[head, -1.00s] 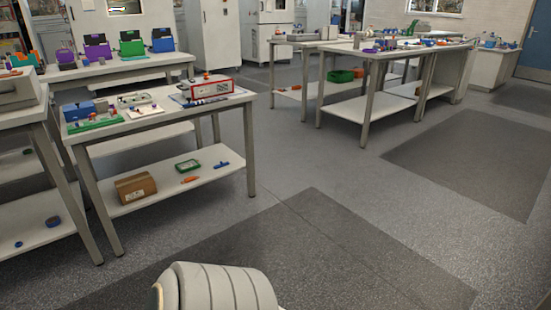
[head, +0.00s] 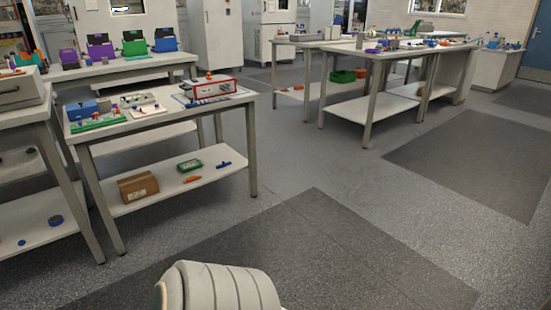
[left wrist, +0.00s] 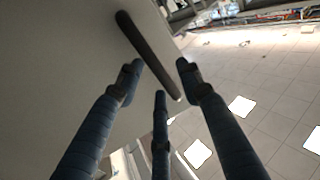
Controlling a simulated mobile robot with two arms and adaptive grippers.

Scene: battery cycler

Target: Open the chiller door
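A pale, flat door panel (left wrist: 70,60) fills the left of the left wrist view. A long dark bar handle (left wrist: 138,40) stands on it and runs diagonally toward the panel's edge. My left gripper (left wrist: 160,76) is open, with its dark blue fingers spread. The handle shows between and beyond the fingertips; I cannot tell whether any finger touches it. Neither the door nor this gripper shows in the head view. My right gripper is out of view.
In the head view, a white workbench (head: 215,172) with a lower shelf stands at left. Another bench (head: 350,104) stands at the back right. White cabinets (head: 216,35) line the back wall. The grey floor (head: 320,160) between the benches is clear.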

